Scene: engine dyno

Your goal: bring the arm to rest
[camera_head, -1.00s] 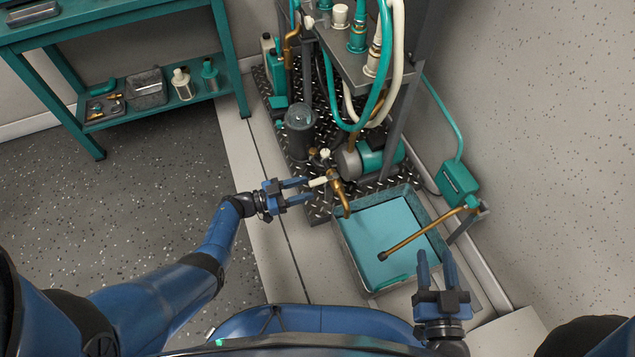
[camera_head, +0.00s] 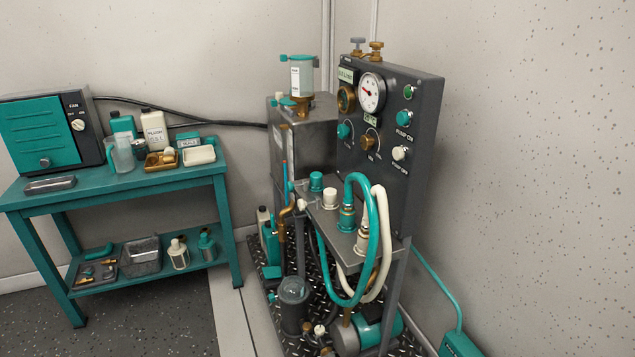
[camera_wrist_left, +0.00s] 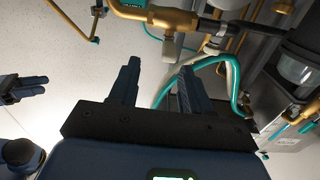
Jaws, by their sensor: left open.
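My left gripper (camera_wrist_left: 158,68) shows in the left wrist view with its two dark fingers apart. Nothing is between them, and brass fittings and hoses show beyond the fingertips. Another gripper, my right one (camera_wrist_left: 42,86), shows at the left edge of that view with its two fingers apart and nothing between them. Neither arm shows in the head view. The test stand (camera_head: 390,170) stands at the centre right of the head view, with a gauge, knobs and teal and white hoses (camera_head: 362,240).
A teal bench (camera_head: 120,188) at the left holds a fan box (camera_head: 40,135), bottles and small trays. Its lower shelf holds more parts. A grey wall (camera_head: 540,150) rises close to the stand's right. Open dark floor (camera_head: 130,330) lies in front of the bench.

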